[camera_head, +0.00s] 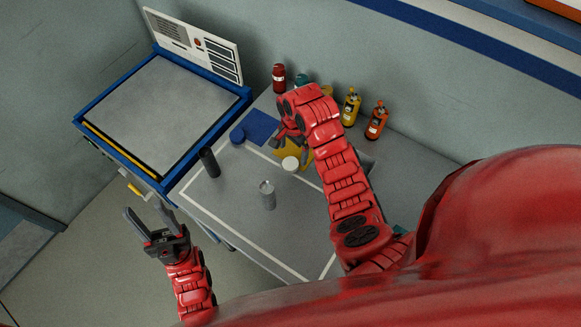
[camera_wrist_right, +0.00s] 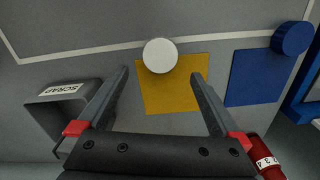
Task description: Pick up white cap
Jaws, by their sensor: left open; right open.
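The white cap (camera_head: 290,164) is a round disc at the edge of a yellow square (camera_head: 280,150) on the grey table. In the right wrist view the white cap (camera_wrist_right: 160,56) overlaps the far edge of the yellow square (camera_wrist_right: 170,98), ahead of and between my fingertips. My right gripper (camera_wrist_right: 160,78) is open and empty. In the head view my right gripper (camera_head: 290,138) hangs over the yellow square, close to the cap. My left gripper (camera_head: 148,215) is open and empty, off the table's left side.
A blue cap (camera_head: 237,135) sits by a blue square (camera_head: 262,126). A black cylinder (camera_head: 209,162) and a grey cylinder (camera_head: 267,195) stand on the table. Several bottles line the wall, including a red one (camera_head: 279,78). A SCRAP bin (camera_wrist_right: 62,98) is at left in the wrist view.

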